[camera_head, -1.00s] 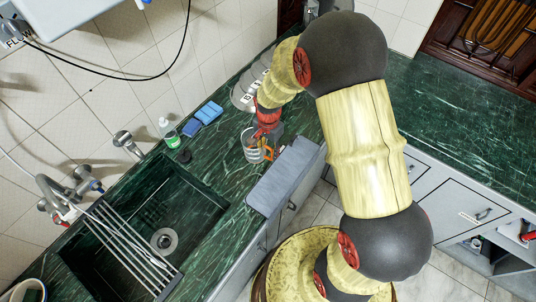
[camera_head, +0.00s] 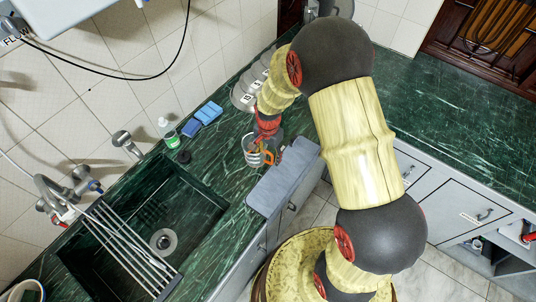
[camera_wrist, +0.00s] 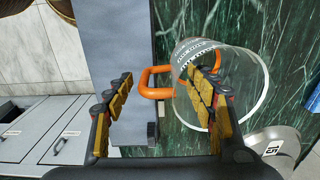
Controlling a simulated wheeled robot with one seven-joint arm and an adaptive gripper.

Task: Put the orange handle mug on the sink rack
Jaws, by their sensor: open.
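The clear glass mug with an orange handle (camera_head: 250,152) stands on the green counter, right of the sink. It also shows in the wrist view (camera_wrist: 245,82), with its orange handle (camera_wrist: 152,82) pointing left. My gripper (camera_wrist: 160,82) is open, with the handle between its fingers. The right finger overlaps the mug's rim and wall; I cannot tell whether it is inside the mug. The left finger is apart from the handle. In the head view my gripper (camera_head: 267,143) partly covers the mug. The sink rack (camera_head: 124,247) of metal bars lies across the sink's left part.
A grey cloth-like slab (camera_head: 284,178) lies along the counter edge beside the mug. Blue sponges (camera_head: 207,114) and a soap bottle (camera_head: 168,130) stand behind the sink. Numbered grey discs (camera_head: 245,97) lie farther back. A faucet (camera_head: 70,192) rises near the rack.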

